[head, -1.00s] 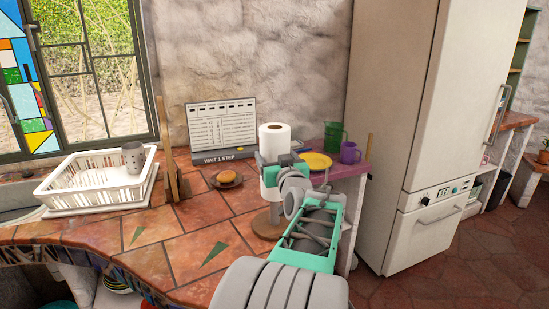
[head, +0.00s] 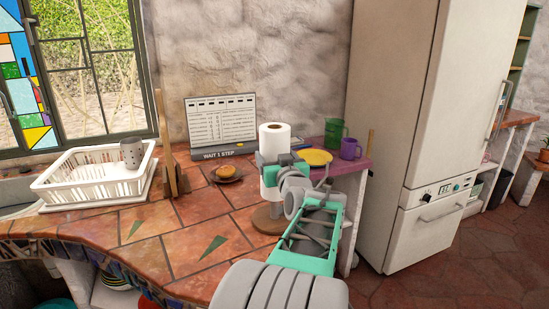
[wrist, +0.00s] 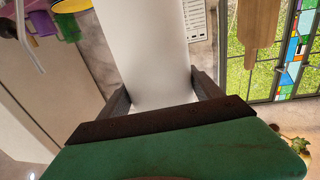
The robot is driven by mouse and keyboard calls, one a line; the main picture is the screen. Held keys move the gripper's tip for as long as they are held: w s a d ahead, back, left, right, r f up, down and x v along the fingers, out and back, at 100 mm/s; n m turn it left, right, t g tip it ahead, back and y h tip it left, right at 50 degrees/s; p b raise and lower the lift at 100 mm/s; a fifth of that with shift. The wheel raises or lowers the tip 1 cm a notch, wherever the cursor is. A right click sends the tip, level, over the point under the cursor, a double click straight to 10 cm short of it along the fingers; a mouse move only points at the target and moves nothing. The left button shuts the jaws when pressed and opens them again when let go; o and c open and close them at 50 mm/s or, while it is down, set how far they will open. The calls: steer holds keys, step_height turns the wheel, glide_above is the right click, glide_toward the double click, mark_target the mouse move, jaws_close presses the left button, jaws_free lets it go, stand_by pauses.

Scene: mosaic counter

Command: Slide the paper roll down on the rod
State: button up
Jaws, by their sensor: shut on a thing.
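The white paper roll (head: 274,141) stands upright above the round wooden base (head: 268,222) of its holder, at the right part of the counter. A gap with the lower rod shows between the roll's lower end and the base. My gripper (head: 270,166) is shut around the roll's middle, from the front right. In the wrist view the roll (wrist: 145,50) fills the space between the two dark fingers (wrist: 155,95). The rod inside the roll is hidden.
A plate with a brown bun (head: 227,172) lies left of the holder. A yellow plate (head: 315,157), a green pitcher (head: 335,132) and a purple mug (head: 351,149) stand to the right. A white dish rack (head: 95,178) is at the left. The front middle counter is clear.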

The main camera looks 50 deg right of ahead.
steer(key=shift+f+b, duration=0.7)
steer(key=o, duration=1.6)
steer(key=shift+f, duration=0.1)
steer(key=b+v, duration=0.1)
steer(key=v, duration=0.6)
steer(key=shift+s+a, duration=0.25)
